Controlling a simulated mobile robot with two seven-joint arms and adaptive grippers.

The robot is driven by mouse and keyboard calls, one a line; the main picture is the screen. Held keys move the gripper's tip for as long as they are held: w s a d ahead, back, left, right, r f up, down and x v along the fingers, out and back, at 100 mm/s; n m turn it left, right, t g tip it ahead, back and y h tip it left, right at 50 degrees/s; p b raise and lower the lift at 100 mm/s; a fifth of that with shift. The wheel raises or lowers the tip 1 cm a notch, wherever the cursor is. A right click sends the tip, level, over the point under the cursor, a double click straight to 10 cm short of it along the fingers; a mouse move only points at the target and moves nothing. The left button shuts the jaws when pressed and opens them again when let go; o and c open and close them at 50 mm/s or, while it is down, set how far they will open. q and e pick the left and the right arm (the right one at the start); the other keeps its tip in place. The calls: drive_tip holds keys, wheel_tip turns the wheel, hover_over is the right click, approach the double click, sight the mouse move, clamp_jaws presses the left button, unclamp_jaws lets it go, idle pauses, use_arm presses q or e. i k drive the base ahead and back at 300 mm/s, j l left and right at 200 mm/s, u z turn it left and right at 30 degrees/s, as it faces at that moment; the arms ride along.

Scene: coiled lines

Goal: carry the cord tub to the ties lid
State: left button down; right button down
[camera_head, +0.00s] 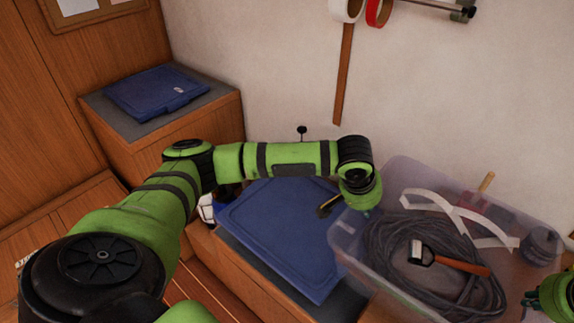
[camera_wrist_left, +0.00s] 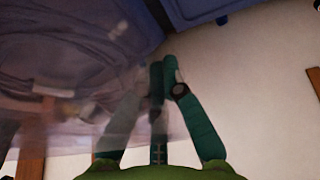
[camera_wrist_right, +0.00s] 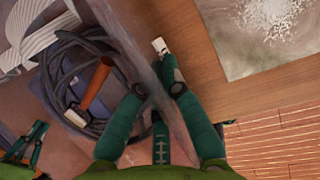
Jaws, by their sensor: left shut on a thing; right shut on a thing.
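The cord tub (camera_head: 397,172) is a clear plastic box at the right of the head view. Inside lie a coil of dark grey cord (camera_head: 385,245), a hammer with an orange handle, a white strap and a dark round item. My left gripper (camera_wrist_left: 160,75) is shut on the tub's wall at its left side. My right gripper (camera_wrist_right: 156,75) is shut on the opposite wall. One blue lid (camera_head: 280,225) lies flat just left of the tub, partly under my left arm. Another blue lid (camera_head: 150,92) lies farther left. I cannot tell which is the ties lid.
The farther lid rests on a grey-topped wooden cabinet (camera_head: 190,128) in the corner. A white and blue item (camera_head: 207,208) sits left of the nearer lid, partly hidden by my arm. Tape rolls (camera_head: 378,10) hang on the wall above.

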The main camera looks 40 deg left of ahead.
sight(300, 216)
drive_tip(key=j, duration=1.85)
